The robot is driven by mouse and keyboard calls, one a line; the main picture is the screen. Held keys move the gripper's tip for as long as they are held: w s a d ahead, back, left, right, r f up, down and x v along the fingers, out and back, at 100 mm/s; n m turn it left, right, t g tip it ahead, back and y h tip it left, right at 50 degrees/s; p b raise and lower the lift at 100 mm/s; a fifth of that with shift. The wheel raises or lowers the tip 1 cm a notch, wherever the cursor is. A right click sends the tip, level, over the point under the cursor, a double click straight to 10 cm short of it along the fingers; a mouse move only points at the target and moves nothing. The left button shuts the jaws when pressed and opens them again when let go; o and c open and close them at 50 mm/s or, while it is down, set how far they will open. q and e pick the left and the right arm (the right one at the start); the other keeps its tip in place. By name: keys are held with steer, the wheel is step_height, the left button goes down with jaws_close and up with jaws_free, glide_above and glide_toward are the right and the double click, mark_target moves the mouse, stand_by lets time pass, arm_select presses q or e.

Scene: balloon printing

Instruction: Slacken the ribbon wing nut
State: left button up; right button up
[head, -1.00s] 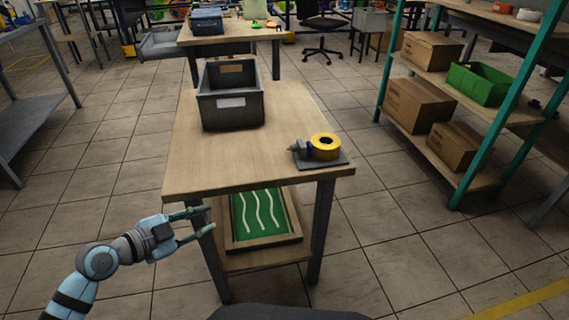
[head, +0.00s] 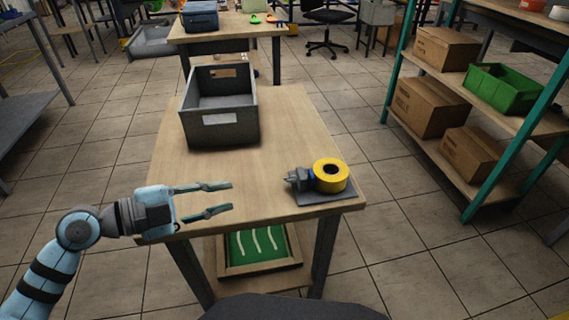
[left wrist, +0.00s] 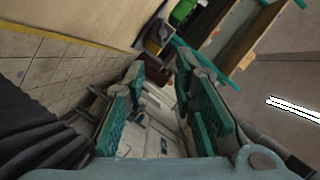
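The ribbon roll (head: 331,176) is yellow and sits on a flat grey base plate (head: 325,195) at the right front of the wooden table (head: 270,135). A grey knob-like part (head: 296,179) on the roll's left side looks like the wing nut; its wings are too small to make out. My left gripper (head: 231,197) is open and empty over the table's front left part, left of the nut and apart from it, fingers pointing right. Its open fingers also show in the left wrist view (left wrist: 160,70). My right gripper is not in view.
A grey bin (head: 222,137) stands at the table's back left. A green board with white wavy strips (head: 257,243) lies on the lower shelf. A teal-framed rack (head: 490,190) with cardboard boxes and a green crate stands at the right. The table middle is clear.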

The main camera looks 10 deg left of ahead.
mark_target(291, 179)
arm_select(q)
steer(key=shift+w+d, duration=0.15)
steer(key=shift+w, duration=0.2)
steer(key=shift+w+d+r, duration=0.1)
steer(key=shift+w+d, duration=0.05)
steer(key=shift+d, duration=0.15)
steer(key=b+x, duration=0.2)
steer(key=x, duration=1)
steer(key=shift+d, duration=0.4)
steer(key=shift+w+d, duration=0.2)
steer(key=shift+w, duration=0.05)
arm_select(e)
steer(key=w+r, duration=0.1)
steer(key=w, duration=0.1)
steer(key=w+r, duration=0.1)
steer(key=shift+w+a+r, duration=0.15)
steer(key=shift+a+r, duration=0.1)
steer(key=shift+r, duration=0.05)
